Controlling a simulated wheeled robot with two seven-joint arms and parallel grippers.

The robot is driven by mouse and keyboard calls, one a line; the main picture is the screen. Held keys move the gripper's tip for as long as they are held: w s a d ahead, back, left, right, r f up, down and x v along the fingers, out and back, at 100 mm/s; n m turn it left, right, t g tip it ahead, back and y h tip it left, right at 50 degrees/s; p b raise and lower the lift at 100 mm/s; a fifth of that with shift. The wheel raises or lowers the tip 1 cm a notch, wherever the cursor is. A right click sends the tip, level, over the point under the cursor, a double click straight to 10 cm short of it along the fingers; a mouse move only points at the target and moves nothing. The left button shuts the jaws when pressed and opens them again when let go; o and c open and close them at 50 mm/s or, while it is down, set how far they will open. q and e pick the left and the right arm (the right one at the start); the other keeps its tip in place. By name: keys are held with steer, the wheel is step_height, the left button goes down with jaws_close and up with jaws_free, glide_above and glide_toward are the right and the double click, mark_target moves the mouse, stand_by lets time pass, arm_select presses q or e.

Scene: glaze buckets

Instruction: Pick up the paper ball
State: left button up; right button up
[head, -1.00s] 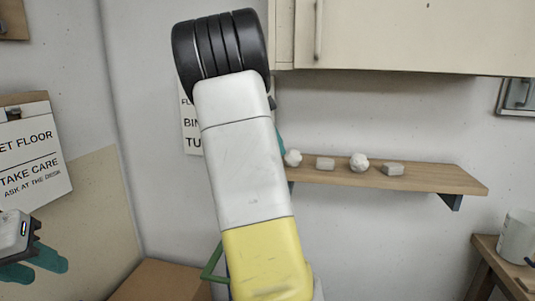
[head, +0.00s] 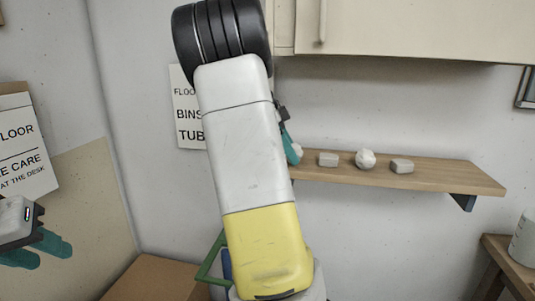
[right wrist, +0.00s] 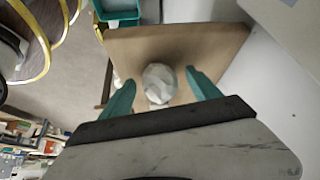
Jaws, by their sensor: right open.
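A white faceted paper ball (right wrist: 160,83) shows in the right wrist view, between the teal fingertips of my right gripper (right wrist: 161,86). The gripper is open, with a gap on each side of the ball. In the head view a white ball (head: 297,153) at the shelf's left end is partly hidden by a teal finger of my right gripper (head: 287,146); the rest of that gripper is behind my arm. A second white ball (head: 365,159) stands further right on the shelf. My left gripper (head: 45,251) is at the lower left, fingers apart and empty.
A cabinet (head: 410,28) hangs above. A cardboard box (head: 150,279) is below left, and a white container (head: 524,240) stands at the right.

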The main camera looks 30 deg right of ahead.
steer(key=shift+f, duration=0.15)
steer(key=c, duration=1.4)
